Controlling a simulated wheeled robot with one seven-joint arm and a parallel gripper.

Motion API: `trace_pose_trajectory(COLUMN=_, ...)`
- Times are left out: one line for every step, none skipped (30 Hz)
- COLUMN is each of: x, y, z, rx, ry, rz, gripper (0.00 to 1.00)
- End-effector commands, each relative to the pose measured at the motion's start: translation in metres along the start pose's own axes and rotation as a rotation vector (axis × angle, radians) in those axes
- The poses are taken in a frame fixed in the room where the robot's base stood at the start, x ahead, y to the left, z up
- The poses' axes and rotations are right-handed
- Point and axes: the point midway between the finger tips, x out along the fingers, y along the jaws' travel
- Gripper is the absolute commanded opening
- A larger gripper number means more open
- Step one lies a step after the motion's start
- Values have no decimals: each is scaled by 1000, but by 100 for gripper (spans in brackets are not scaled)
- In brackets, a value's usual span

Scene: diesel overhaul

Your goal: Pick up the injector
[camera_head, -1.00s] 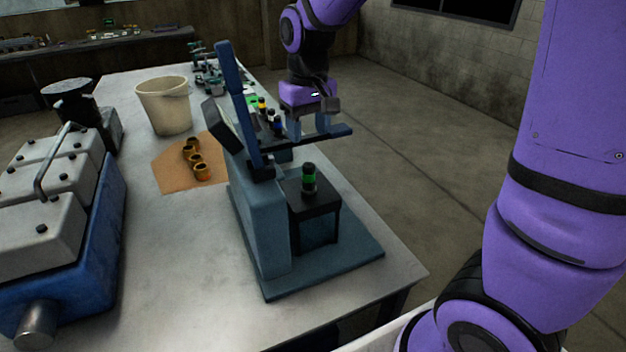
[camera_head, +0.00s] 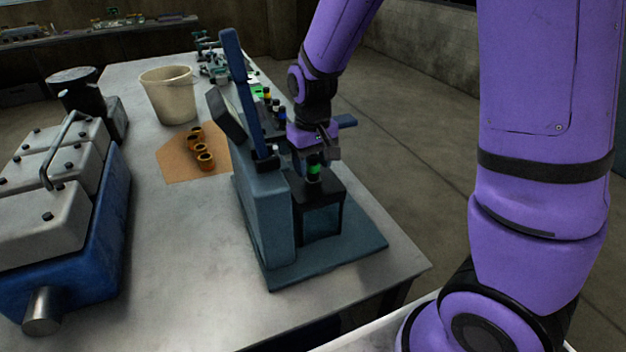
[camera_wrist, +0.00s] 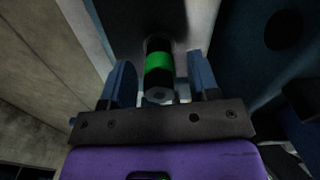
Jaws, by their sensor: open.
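The injector (camera_head: 313,168), dark with a green band, stands upright in the top of the black block (camera_head: 322,190) on the blue test stand. The wrist view shows the injector (camera_wrist: 158,66) between the two blue fingers of my gripper (camera_wrist: 162,88), with a gap on each side. My gripper (camera_head: 312,158) is open and directly above the black block in the head view. Its fingers are on either side of the injector's upper part, not visibly touching it. The injector's lower end is hidden in the block.
A bucket (camera_head: 168,95), brass rings (camera_head: 204,160) and a blue engine (camera_head: 75,260) are further left.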

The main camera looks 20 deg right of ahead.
Motion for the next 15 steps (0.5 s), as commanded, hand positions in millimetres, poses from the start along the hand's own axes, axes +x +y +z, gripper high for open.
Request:
trace_pose_trajectory(x=3, y=0, z=0, rx=0, ry=-1, rz=0, gripper=55)
trace_pose_trajectory(x=3, y=0, z=0, rx=0, ry=-1, rz=0, gripper=55)
trace_pose_trajectory(x=4, y=0, z=0, rx=0, ry=0, rz=0, gripper=55)
trace_pose_trajectory(x=4, y=0, z=0, rx=0, ry=0, rz=0, gripper=55)
trace_pose_trajectory(x=4, y=0, z=0, rx=0, ry=1, rz=0, gripper=55)
trace_pose_trajectory(x=4, y=0, z=0, rx=0, ry=1, rz=0, gripper=55)
trace_pose_trajectory(x=4, y=0, z=0, rx=0, ry=1, rz=0, gripper=55)
trace_pose_trajectory(x=4, y=0, z=0, rx=0, ry=1, rz=0, gripper=55)
trace_pose_trajectory(x=4, y=0, z=0, rx=0, ry=1, rz=0, gripper=51)
trace_pose_trajectory(x=4, y=0, z=0, rx=0, ry=1, rz=0, gripper=44)
trace_pose_trajectory(x=4, y=0, z=0, rx=0, ry=1, rz=0, gripper=37)
trace_pose_trajectory(x=4, y=0, z=0, rx=0, ry=1, rz=0, gripper=28)
trace_pose_trajectory(x=4, y=0, z=0, rx=0, ry=0, rz=0, gripper=21)
trace_pose_trajectory(x=4, y=0, z=0, rx=0, ry=1, rz=0, gripper=14)
trace_pose_trajectory(x=4, y=0, z=0, rx=0, ry=0, rz=0, gripper=5)
